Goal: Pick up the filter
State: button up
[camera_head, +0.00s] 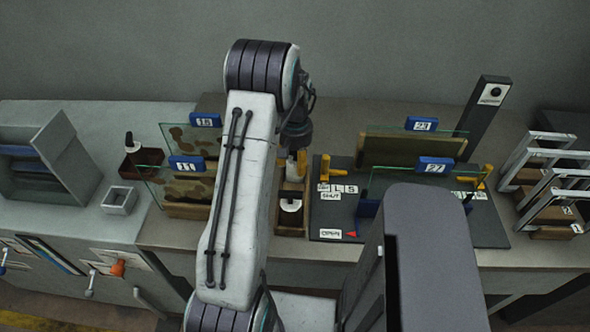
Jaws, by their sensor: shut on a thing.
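My gripper (296,148) hangs from my arm above a narrow wooden rack, and my arm hides part of it. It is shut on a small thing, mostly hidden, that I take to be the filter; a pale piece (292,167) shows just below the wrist. I cannot tell whether this piece is clear of the rack. A white piece with a dark top (290,206) sits in the front part of the rack (291,229), below my gripper.
Glass panels with blue number tags stand left (184,164) and right (435,164) of the rack. A dark board (330,214) with yellow handles lies to the right. A dark post (482,118) and white frames (545,165) stand farther right. An open grey box (119,200) is at left.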

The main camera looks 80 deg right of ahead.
jog(key=shift+c, duration=1.3)
